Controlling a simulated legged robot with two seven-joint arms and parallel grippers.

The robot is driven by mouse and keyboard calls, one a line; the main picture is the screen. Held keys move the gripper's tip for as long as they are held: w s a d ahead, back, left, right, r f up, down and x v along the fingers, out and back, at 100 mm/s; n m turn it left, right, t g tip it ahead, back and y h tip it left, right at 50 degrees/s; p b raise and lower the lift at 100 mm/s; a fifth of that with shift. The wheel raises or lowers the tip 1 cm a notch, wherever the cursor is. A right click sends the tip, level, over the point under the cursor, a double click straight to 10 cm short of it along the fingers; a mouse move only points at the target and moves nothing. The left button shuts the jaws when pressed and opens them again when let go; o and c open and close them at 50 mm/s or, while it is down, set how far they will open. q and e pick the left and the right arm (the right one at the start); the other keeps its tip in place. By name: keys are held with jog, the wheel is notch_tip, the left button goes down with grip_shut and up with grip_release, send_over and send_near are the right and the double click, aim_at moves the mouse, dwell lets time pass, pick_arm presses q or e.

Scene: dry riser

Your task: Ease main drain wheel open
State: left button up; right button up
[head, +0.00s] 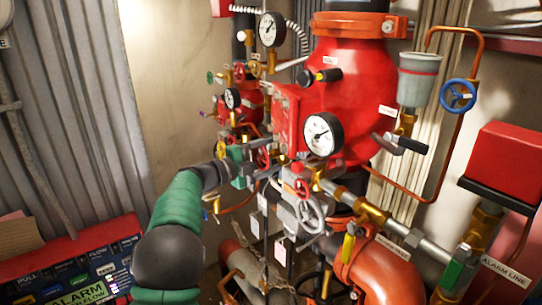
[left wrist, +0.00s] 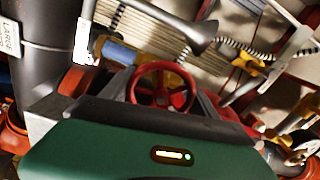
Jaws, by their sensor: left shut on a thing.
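A small red handwheel (left wrist: 162,88) sits between the two grey fingers of my left gripper (left wrist: 160,98) in the left wrist view. The gripper is shut on this wheel, and the fingers stand at either side of its rim. In the head view my left arm reaches in from the lower left, and the left gripper (head: 250,172) is among the small valves left of the big red riser valve. The red wheel (head: 264,157) shows there in part. I cannot read a label that names it as the main drain. My right gripper is not in view.
A white gauge (head: 323,134), the red valve body (head: 347,85) and a blue wheel (head: 457,96) stand further right. An alarm panel (head: 85,275) is at lower left. Pipes crowd the area below.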

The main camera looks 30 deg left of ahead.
pick_arm(q)
jog(key=shift+f, duration=0.35)
jog(key=o, duration=1.1)
jog(key=shift+c, duration=0.2)
jog(key=shift+o, duration=1.5)
jog(key=shift+a+r, duration=0.1)
jog(key=shift+w, duration=0.1)
jog(key=shift+a, duration=0.1)
